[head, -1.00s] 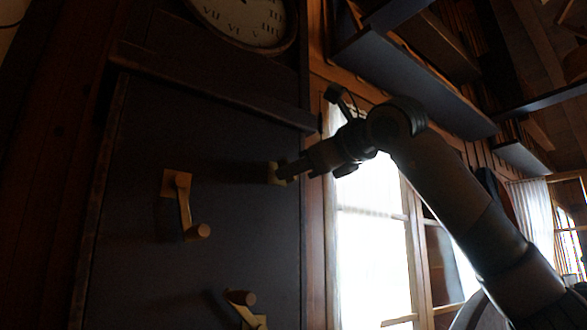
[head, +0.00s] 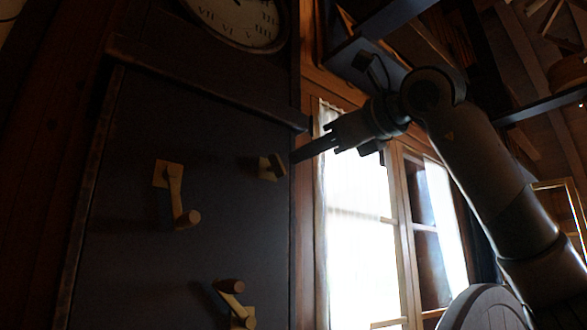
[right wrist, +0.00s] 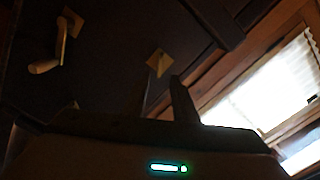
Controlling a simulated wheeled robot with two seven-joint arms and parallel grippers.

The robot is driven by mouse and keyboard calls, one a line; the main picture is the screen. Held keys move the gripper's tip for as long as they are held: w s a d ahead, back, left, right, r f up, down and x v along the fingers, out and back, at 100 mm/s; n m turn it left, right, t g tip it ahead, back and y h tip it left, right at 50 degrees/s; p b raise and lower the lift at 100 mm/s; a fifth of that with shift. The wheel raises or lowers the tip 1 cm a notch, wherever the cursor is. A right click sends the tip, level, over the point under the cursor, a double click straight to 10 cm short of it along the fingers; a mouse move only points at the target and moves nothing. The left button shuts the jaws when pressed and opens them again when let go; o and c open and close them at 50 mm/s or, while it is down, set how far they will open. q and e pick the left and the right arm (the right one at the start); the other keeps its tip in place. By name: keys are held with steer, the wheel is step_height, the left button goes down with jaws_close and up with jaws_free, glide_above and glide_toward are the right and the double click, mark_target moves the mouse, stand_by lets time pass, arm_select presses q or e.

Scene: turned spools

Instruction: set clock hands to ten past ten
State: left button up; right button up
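The clock dial (head: 237,22) shows only its lower part at the top of the head view; its hands cannot be made out clearly. The dark panel below carries a left brass crank (head: 173,190), its grip hanging down, a lower crank (head: 236,302), its grip up and left of its mount, and a small brass handle (head: 271,167) at right. The left crank (right wrist: 58,45) and the right handle's plate (right wrist: 158,62) show in the right wrist view. My left gripper is out of view.
A wooden ledge (head: 200,85) juts out between dial and panel. A bright window (head: 355,235) lies behind my right arm. A round dark disc-like object (head: 485,310) stands at bottom right. Room in front of the panel's left part looks free.

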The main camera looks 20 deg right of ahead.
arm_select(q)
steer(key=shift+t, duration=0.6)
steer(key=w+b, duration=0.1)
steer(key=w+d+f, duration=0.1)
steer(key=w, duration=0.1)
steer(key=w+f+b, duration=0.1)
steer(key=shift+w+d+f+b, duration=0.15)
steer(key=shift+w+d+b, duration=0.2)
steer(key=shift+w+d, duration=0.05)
arm_select(e)
steer(key=v, duration=0.9)
steer(key=shift+s, duration=0.2)
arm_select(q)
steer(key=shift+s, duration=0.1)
arm_select(e)
steer(key=shift+d, duration=0.1)
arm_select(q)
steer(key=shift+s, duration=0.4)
